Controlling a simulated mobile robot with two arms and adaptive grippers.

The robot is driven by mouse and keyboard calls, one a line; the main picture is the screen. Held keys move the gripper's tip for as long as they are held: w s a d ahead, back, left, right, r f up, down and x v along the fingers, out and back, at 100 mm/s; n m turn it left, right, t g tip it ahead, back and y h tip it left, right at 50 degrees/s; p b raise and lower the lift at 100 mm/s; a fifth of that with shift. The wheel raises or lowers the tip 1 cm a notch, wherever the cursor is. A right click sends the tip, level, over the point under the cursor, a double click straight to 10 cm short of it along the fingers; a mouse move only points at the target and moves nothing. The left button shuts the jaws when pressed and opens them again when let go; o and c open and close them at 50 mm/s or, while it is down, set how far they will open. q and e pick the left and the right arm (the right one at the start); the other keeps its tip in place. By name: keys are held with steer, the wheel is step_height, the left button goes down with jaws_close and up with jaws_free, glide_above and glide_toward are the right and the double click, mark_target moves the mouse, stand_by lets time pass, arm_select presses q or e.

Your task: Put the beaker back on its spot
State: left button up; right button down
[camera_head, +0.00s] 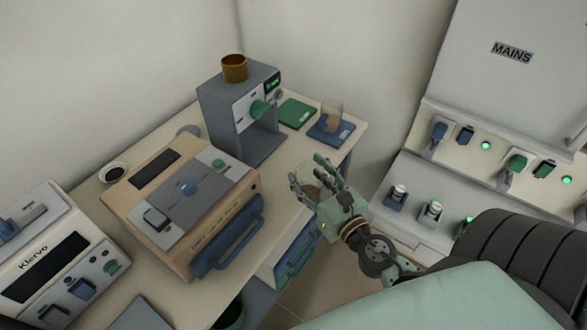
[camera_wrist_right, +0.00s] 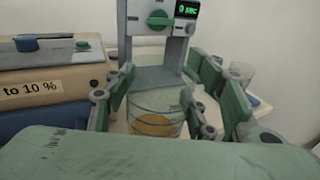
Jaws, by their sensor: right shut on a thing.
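My right gripper (camera_head: 318,172) is shut on a clear glass beaker (camera_wrist_right: 155,100) with a brownish-yellow content. In the head view the held beaker (camera_head: 308,191) is mostly hidden behind the fingers, near the table's right edge. In the right wrist view it looks upright between the green finger pads, in front of the grey machine. A green mat (camera_head: 297,113) lies bare beside the grey machine. A second beaker (camera_head: 332,117) with brownish content stands on a blue mat (camera_head: 322,138) at the table's far right corner. My left gripper is not in view.
The grey machine (camera_head: 228,118) has a green knob, a display and a brown cup (camera_head: 234,67) on top. A tan furnace (camera_head: 180,240) with a blue handle stands left of my gripper. A switch panel (camera_head: 500,160) is at the right. Some table is clear before the mats.

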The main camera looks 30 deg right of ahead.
steer(key=w+d+m+h, duration=0.15)
steer(key=w+d, duration=0.45)
steer(key=d, duration=0.6)
arm_select(q)
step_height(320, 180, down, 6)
steer(key=b, duration=0.6)
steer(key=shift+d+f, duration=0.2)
arm_select(e)
steer(key=shift+h, duration=0.55)
steer(key=w+a+f, duration=0.1)
steer(key=w+f, duration=0.2)
steer(key=w+a+f, duration=0.2)
steer(key=w+f, duration=0.1)
steer(key=w, duration=0.1)
steer(key=w+a+f, duration=0.2)
steer(key=w+f, duration=0.1)
steer(key=f, duration=0.1)
steer(key=shift+w, duration=0.2)
steer(key=c, duration=0.8)
jaws_free()
steer(key=shift+f, duration=0.1)
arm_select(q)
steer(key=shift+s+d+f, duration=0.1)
arm_select(e)
steer(key=shift+o, duration=0.2)
